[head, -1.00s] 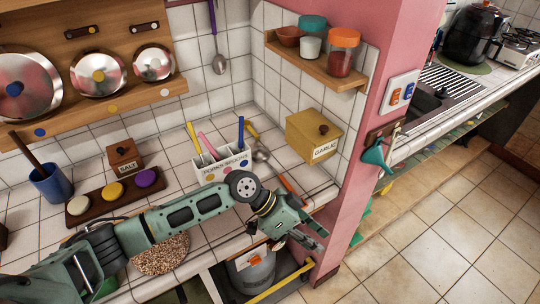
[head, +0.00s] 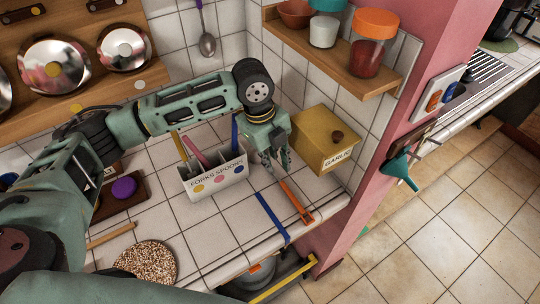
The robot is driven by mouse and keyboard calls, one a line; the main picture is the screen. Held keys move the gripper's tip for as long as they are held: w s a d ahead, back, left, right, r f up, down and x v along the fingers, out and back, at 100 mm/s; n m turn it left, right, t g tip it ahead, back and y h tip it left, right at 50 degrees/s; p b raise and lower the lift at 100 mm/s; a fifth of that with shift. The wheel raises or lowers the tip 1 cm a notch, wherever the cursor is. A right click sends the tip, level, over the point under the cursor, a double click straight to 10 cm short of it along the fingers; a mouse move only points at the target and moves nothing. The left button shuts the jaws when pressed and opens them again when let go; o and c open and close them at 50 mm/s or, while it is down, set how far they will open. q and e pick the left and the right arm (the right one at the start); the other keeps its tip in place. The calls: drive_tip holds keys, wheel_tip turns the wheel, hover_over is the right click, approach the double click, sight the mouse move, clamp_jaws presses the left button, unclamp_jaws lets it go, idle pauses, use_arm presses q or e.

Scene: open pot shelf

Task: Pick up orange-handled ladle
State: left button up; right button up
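The orange handle of the ladle (head: 296,201) lies on the white tiled counter near its front right corner, slanting down to the right. The ladle's far end is hidden by my gripper or too small to make out. My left gripper (head: 277,164) points down just beyond the handle's upper end, between the utensil box and the yellow garlic box. Its fingers look apart, with nothing seen between them. I cannot tell whether they touch the ladle. My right gripper is not in view.
A forks-and-spoons box (head: 218,184) stands left of the gripper, the yellow garlic box (head: 324,141) right. A blue strip (head: 271,217) lies beside the handle. A wall shelf (head: 335,52) with jars overhangs at upper right. A speckled round mat (head: 147,262) lies at front left.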

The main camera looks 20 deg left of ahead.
sight(278, 180)
use_arm(q)
drive_tip(key=f, duration=0.1)
drive_tip(key=f+p, duration=0.1)
drive_tip(key=shift+d+f, duration=0.3)
drive_tip(key=shift+f, duration=0.1)
drive_tip(key=f, duration=0.2)
drive_tip(key=f+p, duration=0.1)
drive_tip(key=shift+w+d+f, duration=0.15)
drive_tip(key=shift+w+f, duration=0.05)
drive_tip(key=shift+f, duration=0.2)
drive_tip(key=shift+d+f, duration=0.1)
drive_tip(key=shift+f, duration=0.35)
clamp_jaws()
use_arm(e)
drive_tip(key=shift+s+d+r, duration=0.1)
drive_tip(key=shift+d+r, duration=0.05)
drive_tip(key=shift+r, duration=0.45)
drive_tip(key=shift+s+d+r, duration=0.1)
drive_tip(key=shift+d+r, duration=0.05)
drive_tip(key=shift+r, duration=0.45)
